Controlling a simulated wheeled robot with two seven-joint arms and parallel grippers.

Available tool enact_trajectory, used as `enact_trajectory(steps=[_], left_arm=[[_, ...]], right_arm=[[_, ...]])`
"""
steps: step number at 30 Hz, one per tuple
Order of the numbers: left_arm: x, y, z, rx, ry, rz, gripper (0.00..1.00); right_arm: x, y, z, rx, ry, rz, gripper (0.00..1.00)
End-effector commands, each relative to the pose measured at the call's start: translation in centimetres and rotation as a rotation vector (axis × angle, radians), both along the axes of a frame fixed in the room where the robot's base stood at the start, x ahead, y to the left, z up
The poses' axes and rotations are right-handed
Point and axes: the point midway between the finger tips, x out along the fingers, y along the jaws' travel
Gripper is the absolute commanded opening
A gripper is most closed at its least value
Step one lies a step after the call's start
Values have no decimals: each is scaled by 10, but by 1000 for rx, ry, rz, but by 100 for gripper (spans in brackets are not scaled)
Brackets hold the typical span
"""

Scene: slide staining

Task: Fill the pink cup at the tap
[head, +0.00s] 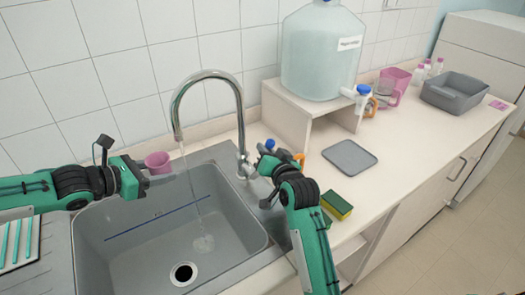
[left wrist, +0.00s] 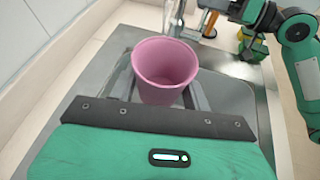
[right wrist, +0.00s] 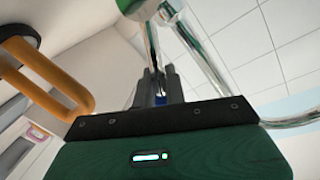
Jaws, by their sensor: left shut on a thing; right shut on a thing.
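The pink cup (head: 158,160) is upright in my left gripper (head: 141,176), above the sink's left back edge. In the left wrist view the pink cup (left wrist: 165,75) sits between the fingers and looks empty inside. The tap (head: 238,110) is running: a thin water stream (head: 192,185) falls from its spout into the sink (head: 125,245). The cup is left of the stream, apart from it. My right gripper (head: 256,176) is at the tap's base, shut on the tap lever; the right wrist view shows its fingers (right wrist: 160,88) there, with the lever mostly hidden.
An orange handle (right wrist: 45,80) is close to my right gripper. A yellow-green sponge (head: 337,205) and grey tray (head: 350,157) lie on the right counter. A grey basin (head: 455,95) stands further back.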

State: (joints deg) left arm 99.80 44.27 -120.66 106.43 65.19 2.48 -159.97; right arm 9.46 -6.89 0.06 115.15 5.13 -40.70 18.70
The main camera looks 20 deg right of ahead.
Motion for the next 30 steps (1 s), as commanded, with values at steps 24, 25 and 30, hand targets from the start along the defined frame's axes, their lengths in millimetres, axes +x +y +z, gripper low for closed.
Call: enact_trajectory(steps=[24, 25, 30], left_arm=[[0, 0, 0, 0, 0, 0, 27], [0, 0, 0, 0, 0, 0, 27], [0, 0, 0, 0, 0, 0, 27]], right_arm=[[1, -3, -2, 43, 13, 0, 31], [1, -3, -2, 43, 13, 0, 31], [-1, -3, -2, 43, 12, -1, 31]])
